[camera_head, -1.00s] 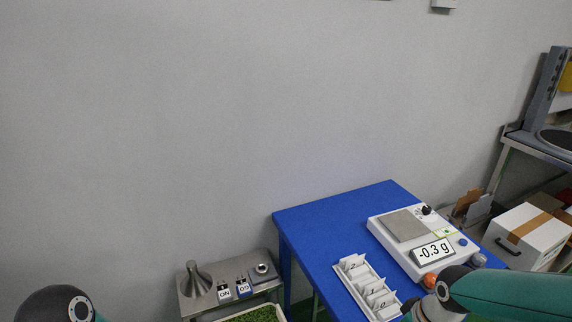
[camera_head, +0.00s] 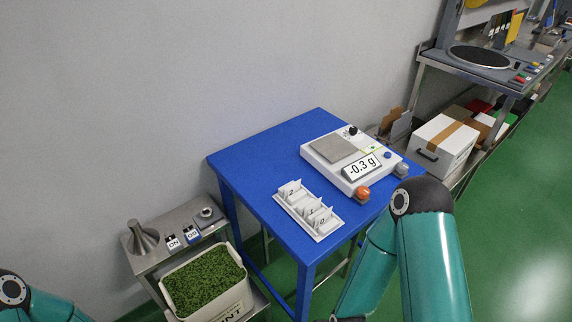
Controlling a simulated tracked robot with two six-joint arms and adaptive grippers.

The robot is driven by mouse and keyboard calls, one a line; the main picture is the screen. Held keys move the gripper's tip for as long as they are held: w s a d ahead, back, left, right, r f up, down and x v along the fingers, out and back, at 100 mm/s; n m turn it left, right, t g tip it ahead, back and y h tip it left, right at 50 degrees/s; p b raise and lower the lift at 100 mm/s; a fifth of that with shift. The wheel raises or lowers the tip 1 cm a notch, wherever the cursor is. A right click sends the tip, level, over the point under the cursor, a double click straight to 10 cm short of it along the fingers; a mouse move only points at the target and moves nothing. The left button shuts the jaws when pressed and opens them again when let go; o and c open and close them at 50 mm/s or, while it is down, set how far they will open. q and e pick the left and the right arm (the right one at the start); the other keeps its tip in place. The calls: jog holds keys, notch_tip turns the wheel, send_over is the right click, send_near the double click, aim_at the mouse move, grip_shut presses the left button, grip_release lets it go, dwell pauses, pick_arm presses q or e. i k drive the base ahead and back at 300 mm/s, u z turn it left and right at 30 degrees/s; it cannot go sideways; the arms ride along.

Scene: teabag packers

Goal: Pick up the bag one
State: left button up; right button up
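Several small white bags stand in a white tray (camera_head: 326,236) on the blue table (camera_head: 258,157). Dark numerals show on them. The bag at the back left (camera_head: 290,191) appears to read 2. The bag in the middle (camera_head: 311,212) seems to read 1, though the print is small. The bag at the front (camera_head: 322,219) seems to read 0. My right arm comes in from the lower right, in front of the table, and its gripper is below the frame. Only a part of my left arm shows at the lower left, and its gripper is out of view.
A white scale (camera_head: 335,173) reading -0.3 g stands behind the tray, with an orange knob (camera_head: 362,193) at its front. A bin of green leaves (camera_head: 205,283) sits left of the table. White boxes (camera_head: 443,146) lie at right.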

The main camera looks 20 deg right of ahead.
aim_at(310, 209)
jog(key=u, duration=0.5)
jog(key=k, duration=1.35)
jog(key=z, duration=0.45)
jog(key=i, duration=1)
jog(key=u, duration=0.05)
